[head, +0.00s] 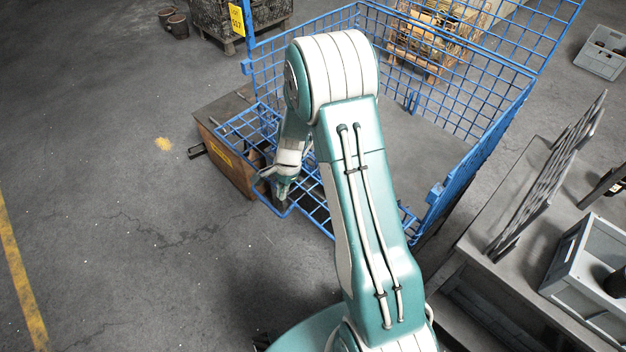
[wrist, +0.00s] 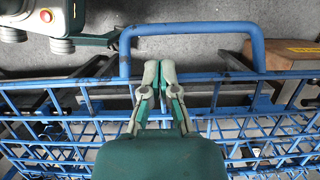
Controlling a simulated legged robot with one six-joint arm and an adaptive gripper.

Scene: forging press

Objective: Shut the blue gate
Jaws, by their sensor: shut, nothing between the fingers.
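The blue gate (head: 318,216) is a wire-mesh panel at the near side of a blue mesh cage (head: 480,100). In the head view it sticks out low from the cage, and my arm hides part of it. In the wrist view the gate's mesh (wrist: 262,128) runs across the picture, with a blue loop handle (wrist: 195,28) standing out from its top rail. My gripper (head: 282,192) is at the gate's outer edge. In the wrist view its fingertips (wrist: 160,70) are shut and empty beside the handle; I cannot tell whether they touch it.
A brown box (head: 228,165) with a yellow label stands left of the gate. A grey bench (head: 490,215) with a rack (head: 545,190) and a grey crate (head: 585,265) stands at the right. A wooden pallet load (head: 425,45) is behind the cage. Open floor lies at the left.

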